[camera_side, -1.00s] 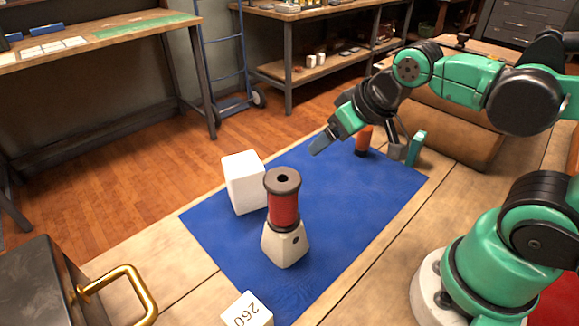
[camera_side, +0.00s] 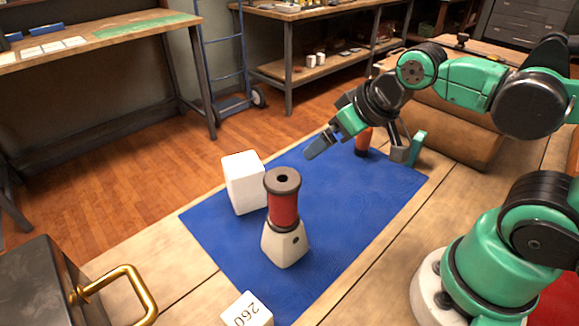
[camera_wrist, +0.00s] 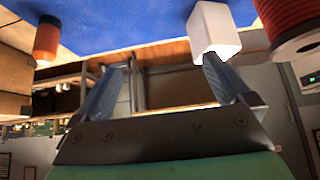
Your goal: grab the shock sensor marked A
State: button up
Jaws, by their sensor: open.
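No mark A is legible in either view, so I cannot tell which thing is the shock sensor. A white box (camera_side: 244,182) stands on the blue mat (camera_side: 350,198), and it also shows in the wrist view (camera_wrist: 214,30). A red spool (camera_side: 284,208) with dark ends sits on a pale tapered base (camera_side: 285,245) beside it. An orange cylinder (camera_side: 363,141) stands at the mat's far end, partly behind my arm, and shows in the wrist view (camera_wrist: 47,40). My gripper (camera_side: 318,148) is above the mat, apart from these things. In the wrist view its fingers (camera_wrist: 165,66) are spread and empty.
A block marked 260 (camera_side: 248,311) lies at the mat's near edge. A dark case with a brass handle (camera_side: 122,284) stands at the lower left. A teal upright piece (camera_side: 417,148) is at the far right of the mat. The mat's middle right is clear.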

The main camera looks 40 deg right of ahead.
jog(key=shift+r, duration=0.1)
notch_tip(320, 180, up, 5)
jog(key=n+g, duration=0.1)
jog(key=g, duration=0.6)
send_over(416, 148)
jog(key=d, duration=0.3)
jog(key=f, duration=1.1)
jog(key=shift+w+a+f, duration=0.3)
jog(key=shift+a+f, duration=0.1)
jog(key=shift+f, duration=3.05)
jog(key=c, duration=1.4)
